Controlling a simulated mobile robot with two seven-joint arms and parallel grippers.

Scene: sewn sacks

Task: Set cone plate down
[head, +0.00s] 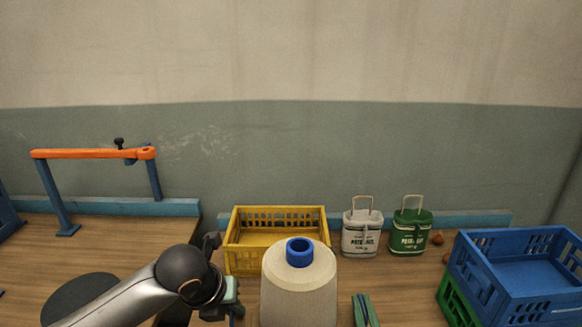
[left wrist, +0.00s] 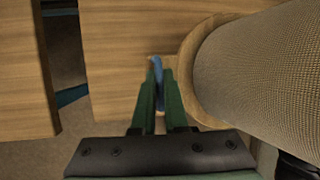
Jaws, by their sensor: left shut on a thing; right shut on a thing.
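A large cream thread cone (head: 299,285) with a blue top stands upright at the bottom middle of the head view. In the left wrist view the cone (left wrist: 265,70) stands on a round wooden plate (left wrist: 190,95), whose rim shows beside it. My left gripper (head: 233,293) is left of the cone; in the left wrist view its green fingers (left wrist: 156,90) are shut on a blue handle (left wrist: 157,72) beside the plate. My right gripper (head: 366,311) shows right of the cone, its green fingers closed around a narrow blue piece. The head view hides the plate; I cannot tell its height.
A yellow crate (head: 232,258) stands behind the cone. White (head: 360,236) and green (head: 410,235) sacks stand to its right. A blue crate (head: 520,275) rests on a green crate (head: 457,305) at the right. An orange-topped frame (head: 95,153) stands left, across a gap between tables.

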